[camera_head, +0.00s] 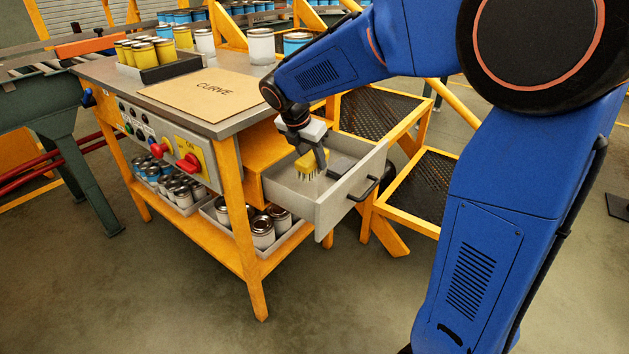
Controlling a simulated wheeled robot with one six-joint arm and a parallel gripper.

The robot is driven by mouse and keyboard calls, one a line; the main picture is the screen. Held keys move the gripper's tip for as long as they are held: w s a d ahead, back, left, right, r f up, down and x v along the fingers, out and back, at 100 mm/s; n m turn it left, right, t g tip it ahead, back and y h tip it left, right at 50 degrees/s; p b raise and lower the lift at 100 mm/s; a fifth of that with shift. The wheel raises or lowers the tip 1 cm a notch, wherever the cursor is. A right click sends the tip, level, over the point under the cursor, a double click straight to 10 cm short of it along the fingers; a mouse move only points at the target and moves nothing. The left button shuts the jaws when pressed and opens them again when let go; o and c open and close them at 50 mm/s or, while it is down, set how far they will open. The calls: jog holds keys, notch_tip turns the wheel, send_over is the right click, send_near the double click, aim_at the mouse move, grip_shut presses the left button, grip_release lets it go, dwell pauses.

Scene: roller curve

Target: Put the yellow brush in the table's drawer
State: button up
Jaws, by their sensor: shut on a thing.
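The table's drawer (313,209) is pulled out on the table's right side, with a dark handle (362,190) on its front. My gripper (311,157) points down into the open drawer. It is shut on the yellow brush (307,166), whose pale bristles point down. The brush is inside the drawer's outline, near its left half. I cannot tell whether the bristles touch the drawer floor.
The tabletop (118,73) carries a cardboard sheet marked CURVE (195,96), a dark tray of yellow cans (165,69) and white cans (261,46). Trays of cans fill the lower shelf (262,233). Yellow steps (425,187) stand right of the drawer. Floor in front is clear.

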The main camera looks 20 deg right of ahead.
jog(key=shift+f, duration=4)
jog(key=shift+f, duration=0.15)
jog(key=o, duration=1.1)
